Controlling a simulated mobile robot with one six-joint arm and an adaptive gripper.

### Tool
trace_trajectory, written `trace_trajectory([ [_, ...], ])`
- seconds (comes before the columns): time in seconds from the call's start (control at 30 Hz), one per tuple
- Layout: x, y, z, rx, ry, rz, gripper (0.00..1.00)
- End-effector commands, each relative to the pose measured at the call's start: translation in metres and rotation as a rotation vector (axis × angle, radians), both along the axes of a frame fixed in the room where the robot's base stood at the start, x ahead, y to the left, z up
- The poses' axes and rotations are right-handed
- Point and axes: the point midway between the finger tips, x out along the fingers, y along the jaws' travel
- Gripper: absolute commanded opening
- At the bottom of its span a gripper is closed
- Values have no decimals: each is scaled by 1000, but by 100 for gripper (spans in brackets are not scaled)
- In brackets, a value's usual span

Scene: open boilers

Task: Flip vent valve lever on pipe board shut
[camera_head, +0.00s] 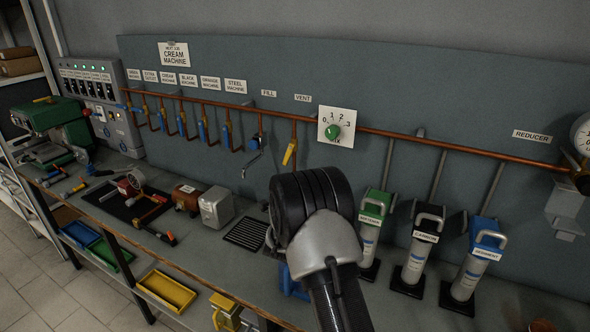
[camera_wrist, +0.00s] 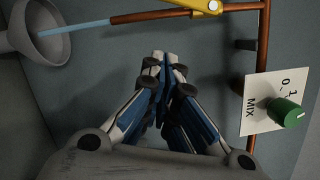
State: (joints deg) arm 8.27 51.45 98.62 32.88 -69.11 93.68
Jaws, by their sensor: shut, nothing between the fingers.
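The vent valve's yellow lever (camera_head: 290,153) hangs on the short copper drop pipe below the VENT label (camera_head: 302,98) on the pipe board (camera_head: 400,110). It slants a little down and to the left. In the wrist view, part of the yellow lever (camera_wrist: 203,6) shows at the top edge, close to the line of its pipe; the rest is cut off. My gripper (camera_wrist: 163,58) is shut and empty, apart from the lever and below it in the wrist picture. In the head view my dark wrist hides the fingers.
The green MIX knob (camera_head: 333,132) sits on a white plate right of the lever. A horizontal copper pipe (camera_head: 430,137) runs along the board. Several blue-handled valves (camera_head: 203,132) hang to the left. Green, black and blue-topped cylinders (camera_head: 420,248) stand on the bench at right.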

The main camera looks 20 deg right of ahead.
Motion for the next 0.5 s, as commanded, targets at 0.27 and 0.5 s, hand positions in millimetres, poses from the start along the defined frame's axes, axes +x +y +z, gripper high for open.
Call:
trace_trajectory([
  [0.27,45,-28,6,-1,-3,3,0],
  [0.5,65,-10,16,-1,-1,3,0],
])
